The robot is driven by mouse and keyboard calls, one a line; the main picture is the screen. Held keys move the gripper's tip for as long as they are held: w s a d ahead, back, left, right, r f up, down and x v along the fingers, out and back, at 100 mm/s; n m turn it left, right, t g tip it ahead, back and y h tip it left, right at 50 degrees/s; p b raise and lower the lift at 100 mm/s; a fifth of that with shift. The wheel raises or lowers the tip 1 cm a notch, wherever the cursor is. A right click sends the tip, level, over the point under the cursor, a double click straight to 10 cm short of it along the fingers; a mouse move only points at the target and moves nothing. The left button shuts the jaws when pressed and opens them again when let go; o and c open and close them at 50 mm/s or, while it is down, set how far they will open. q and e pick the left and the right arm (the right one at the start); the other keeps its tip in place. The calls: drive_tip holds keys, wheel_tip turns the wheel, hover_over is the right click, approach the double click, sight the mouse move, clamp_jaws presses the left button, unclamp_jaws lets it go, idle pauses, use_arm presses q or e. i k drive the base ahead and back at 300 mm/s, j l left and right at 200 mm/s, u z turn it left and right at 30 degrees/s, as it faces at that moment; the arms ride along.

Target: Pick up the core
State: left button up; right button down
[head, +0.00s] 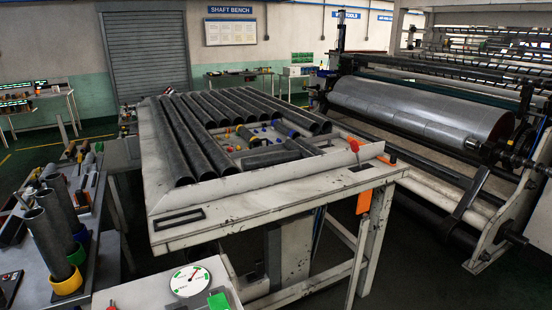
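Several long dark grey tubes that look like cores lie side by side on the pale table (230,220) in the middle. The nearest long tube (208,140) slants along its left half. A shorter grey tube (270,158) lies apart, at the front of the table's right half. Another dark tube (58,240) stands upright in a yellow ring (66,283) on the bench at the left. I cannot tell which of these the task means by the core. Neither gripper is in view.
A winder with a large metal roller (410,108) stands at the right. A raised pale edge (270,176) runs along the table's front. Small coloured parts lie among the tubes. A white stand with a dial (190,281) is at the bottom. The cluttered left bench (90,245) stands close by.

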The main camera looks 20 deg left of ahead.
sight(256, 162)
drive_tip(key=i+l+u, duration=0.1)
drive_tip(key=i+l, duration=0.15)
drive_tip(key=i+l+u, duration=0.1)
drive_tip(key=i+l, duration=0.15)
drive_tip(key=l, duration=0.15)
drive_tip(key=i+l+u, duration=0.15)
drive_tip(key=l, duration=0.2)
drive_tip(key=i+l+u, duration=0.1)
drive_tip(key=i+l, duration=0.15)
drive_tip(key=l, duration=0.15)
drive_tip(key=i+l+u, duration=0.1)
drive_tip(key=l, duration=0.3)
drive_tip(key=i, duration=0.1)
